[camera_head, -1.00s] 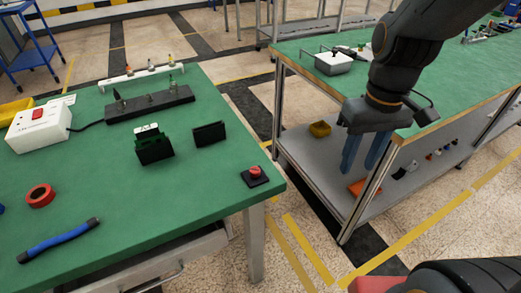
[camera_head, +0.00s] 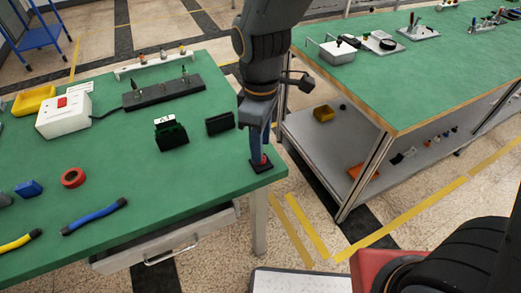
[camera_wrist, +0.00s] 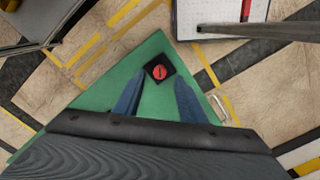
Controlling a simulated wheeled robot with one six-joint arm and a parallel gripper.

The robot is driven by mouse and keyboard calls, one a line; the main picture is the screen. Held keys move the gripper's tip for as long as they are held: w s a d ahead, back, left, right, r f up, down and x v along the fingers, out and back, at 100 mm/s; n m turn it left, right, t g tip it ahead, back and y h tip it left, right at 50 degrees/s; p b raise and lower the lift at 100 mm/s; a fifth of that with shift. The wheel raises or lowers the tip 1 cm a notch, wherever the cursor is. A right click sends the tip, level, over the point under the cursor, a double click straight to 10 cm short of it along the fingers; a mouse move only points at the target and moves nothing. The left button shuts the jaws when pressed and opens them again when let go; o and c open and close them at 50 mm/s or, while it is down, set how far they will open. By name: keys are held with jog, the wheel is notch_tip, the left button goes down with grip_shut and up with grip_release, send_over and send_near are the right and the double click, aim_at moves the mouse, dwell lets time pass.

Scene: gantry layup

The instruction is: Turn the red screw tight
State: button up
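The red screw (camera_head: 265,160) sits in a small black square base (camera_head: 261,168) near the right front corner of the green table. In the wrist view the red screw (camera_wrist: 159,72) shows as a round head with a dark slot, on its base (camera_wrist: 152,64). My gripper (camera_head: 258,150) points down over it, and its blue finger partly hides the screw in the head view. In the wrist view my gripper (camera_wrist: 158,80) has its two blue fingers apart, with the screw between and slightly beyond the tips. I cannot tell how far above the screw the tips are.
The green table (camera_head: 190,185) also holds a black clip block (camera_head: 171,136), a dark plate (camera_head: 220,123), a white box (camera_head: 64,117), a red ring (camera_head: 74,178) and a blue-handled tool (camera_head: 95,216). A second bench (camera_head: 420,90) stands to the right across a gap.

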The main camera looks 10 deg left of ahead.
jog(key=shift+f, duration=1.8)
grip_shut()
jog(key=shift+r, duration=0.1)
jog(key=m+p, duration=0.3)
jog(key=m, duration=0.1)
jog(key=shift+s+p, duration=0.1)
jog(key=shift+p, duration=0.25)
jog(key=shift+m+p, duration=1.4)
jog(key=shift+m, duration=1.1)
